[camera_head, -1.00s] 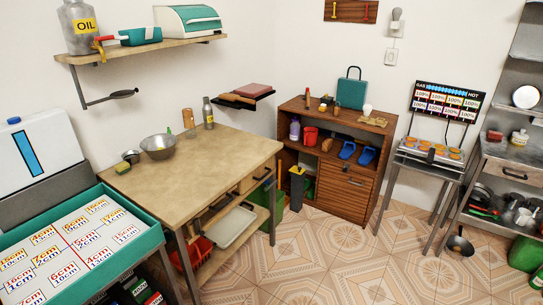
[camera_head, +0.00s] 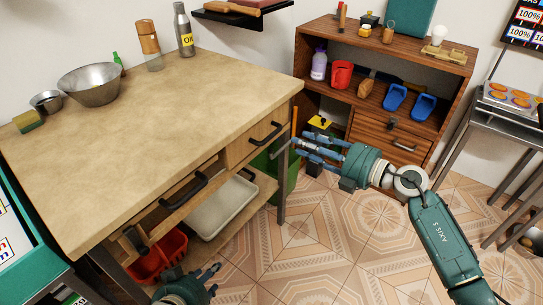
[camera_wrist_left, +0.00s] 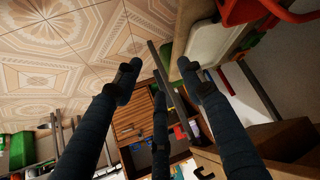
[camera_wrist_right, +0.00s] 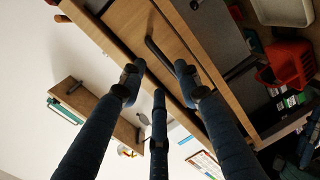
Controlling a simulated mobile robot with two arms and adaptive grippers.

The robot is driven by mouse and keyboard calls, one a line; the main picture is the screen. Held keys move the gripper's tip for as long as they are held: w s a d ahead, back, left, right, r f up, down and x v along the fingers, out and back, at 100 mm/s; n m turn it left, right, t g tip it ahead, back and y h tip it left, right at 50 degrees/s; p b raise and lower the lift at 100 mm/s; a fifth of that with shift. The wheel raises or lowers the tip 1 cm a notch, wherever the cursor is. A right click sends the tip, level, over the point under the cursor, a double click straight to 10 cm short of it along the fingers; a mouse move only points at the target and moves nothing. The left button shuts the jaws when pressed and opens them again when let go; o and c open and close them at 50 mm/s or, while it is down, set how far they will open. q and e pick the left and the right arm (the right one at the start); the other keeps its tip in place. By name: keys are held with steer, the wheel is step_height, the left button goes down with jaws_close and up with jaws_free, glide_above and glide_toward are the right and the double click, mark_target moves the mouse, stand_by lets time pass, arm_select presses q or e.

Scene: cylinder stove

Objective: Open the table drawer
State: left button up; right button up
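The wooden table (camera_head: 160,110) has a right-hand drawer (camera_head: 242,149) with a dark bar handle (camera_head: 265,133). Another dark handle (camera_head: 185,190) is further left along the front. The right-hand drawer looks closed. My right gripper (camera_head: 302,148) is just right of that drawer's handle, fingers spread and empty. In the right wrist view a dark handle (camera_wrist_right: 158,50) lies ahead between the fingertips, seemingly apart from them. My left gripper (camera_head: 210,275) is low in front of the table; in the left wrist view (camera_wrist_left: 163,78) its fingers are spread with nothing held.
A metal bowl (camera_head: 90,86) and an oil bottle (camera_head: 184,30) stand on the table. A white tray (camera_head: 222,208) and red basket (camera_head: 160,258) sit below. A wooden cabinet (camera_head: 385,45) stands behind my right gripper. The tiled floor between is open.

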mark_target(273, 135)
steer(key=a+n+b, duration=0.1)
steer(key=w+a, duration=0.1)
steer(key=a, duration=0.1)
steer(key=a+n+g+b, duration=0.1)
steer(key=a, duration=0.1)
steer(key=shift+w+r+n+b, duration=0.1)
steer(key=shift+w+n+b, duration=0.2)
steer(key=shift+w+b, duration=0.05)
steer(key=b+x, duration=0.1)
steer(key=x, duration=0.3)
steer(key=shift+w+a, duration=0.2)
steer(key=shift+w, duration=0.05)
arm_select(q)
steer(key=w+d+r+t+h, duration=0.1)
steer(key=w+d+r+t, duration=0.1)
steer(key=r, duration=0.7)
steer(key=w+d+r+t+h, duration=0.1)
steer(key=w+r+t, duration=0.4)
steer(key=r, duration=0.3)
steer(key=shift+w+d+r+t, duration=0.2)
steer(key=shift+d+r+t, duration=0.2)
steer(key=shift+t, duration=0.3)
arm_select(e)
steer(key=shift+w+a, duration=0.25)
steer(key=shift+a, duration=0.1)
arm_select(q)
steer(key=shift+f, duration=0.1)
arm_select(e)
jaws_close()
